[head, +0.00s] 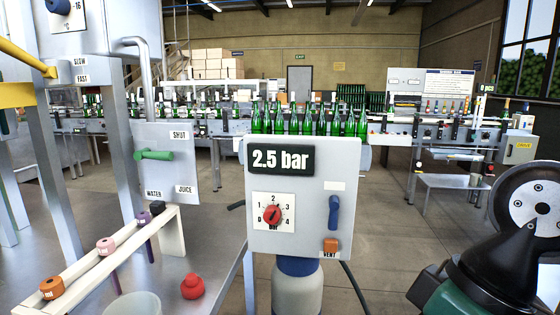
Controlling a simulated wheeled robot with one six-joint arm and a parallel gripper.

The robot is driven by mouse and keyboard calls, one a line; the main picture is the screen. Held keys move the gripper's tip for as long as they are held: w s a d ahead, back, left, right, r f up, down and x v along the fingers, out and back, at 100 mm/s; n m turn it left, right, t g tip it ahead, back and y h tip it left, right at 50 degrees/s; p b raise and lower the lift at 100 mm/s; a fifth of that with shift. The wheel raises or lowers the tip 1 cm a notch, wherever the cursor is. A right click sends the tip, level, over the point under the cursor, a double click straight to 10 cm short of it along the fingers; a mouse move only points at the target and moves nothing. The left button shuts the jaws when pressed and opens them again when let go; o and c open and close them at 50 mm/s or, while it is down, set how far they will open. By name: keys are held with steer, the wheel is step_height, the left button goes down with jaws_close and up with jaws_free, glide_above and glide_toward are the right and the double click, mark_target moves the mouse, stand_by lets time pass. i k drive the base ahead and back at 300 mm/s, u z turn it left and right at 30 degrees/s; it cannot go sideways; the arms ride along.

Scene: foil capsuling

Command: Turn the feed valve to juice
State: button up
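The feed valve is a green lever handle (153,155) on a light grey panel (168,172) at the left of the head view. The panel is labelled SHUT (180,135) at the top, WATER (153,194) at lower left and JUICE (185,189) at lower right. The handle lies about level, its free end sticking out to the left, away from the JUICE label. I cannot tell exactly which label it is set to. My gripper is not in view, and nothing is seen touching the handle.
A box with a 2.5 bar display (281,160), red dial (272,214) and blue lever (334,212) stands right of the valve. In front, a rack (172,235) holds coloured-topped tools above a steel table with a red knob-like object (193,287). Bottles line the conveyor behind.

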mark_target(146, 153)
steer(key=k, duration=1)
steer(key=u, duration=2)
steer(key=i, duration=1.15)
steer(key=z, duration=2.05)
steer(key=i, duration=0.5)
steer(key=u, duration=0.05)
